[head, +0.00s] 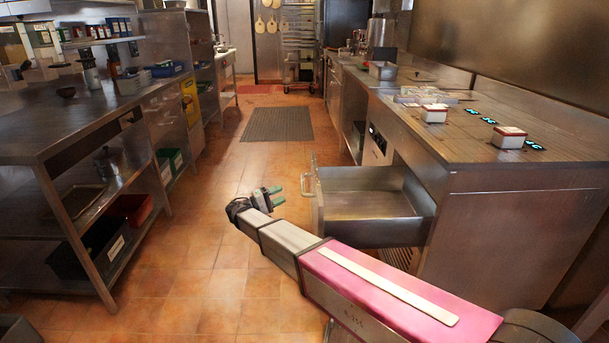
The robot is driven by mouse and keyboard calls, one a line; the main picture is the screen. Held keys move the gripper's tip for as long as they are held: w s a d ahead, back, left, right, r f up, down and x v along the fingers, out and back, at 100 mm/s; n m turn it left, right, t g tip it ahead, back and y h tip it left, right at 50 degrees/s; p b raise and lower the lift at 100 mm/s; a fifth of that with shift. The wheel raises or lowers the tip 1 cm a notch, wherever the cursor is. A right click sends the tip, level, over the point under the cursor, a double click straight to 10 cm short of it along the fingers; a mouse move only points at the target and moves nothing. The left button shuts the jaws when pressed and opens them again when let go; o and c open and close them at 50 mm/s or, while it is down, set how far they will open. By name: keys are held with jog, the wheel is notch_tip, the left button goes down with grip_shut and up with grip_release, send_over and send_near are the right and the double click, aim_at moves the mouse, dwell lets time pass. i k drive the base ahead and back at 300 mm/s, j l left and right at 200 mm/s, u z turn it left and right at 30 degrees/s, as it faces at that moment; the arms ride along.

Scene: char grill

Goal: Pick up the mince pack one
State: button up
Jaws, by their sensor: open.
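Two small white packs with dark red tops stand on the right steel counter (465,125). The nearer pack (509,138) is close to the counter's front end, and the farther pack (434,114) is behind it to the left. I cannot tell which one is mince pack one. My gripper (279,194), with green fingertips, is open and empty above the floor aisle. It is left of the counter and apart from both packs.
An open, seemingly empty drawer (370,205) juts from the counter into the aisle, close to my gripper. Blue-lit markings (503,131) lie near the packs. A steel worktable (55,130) with shelves stands left. The tiled aisle is clear, with a dark mat (277,124).

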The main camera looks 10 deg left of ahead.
aim_at(502, 137)
jog(key=k+j, duration=0.2)
jog(key=j, duration=0.2)
jog(key=k+j, duration=0.2)
jog(key=j, duration=0.2)
jog(key=k+j, duration=0.2)
jog(key=j, duration=0.2)
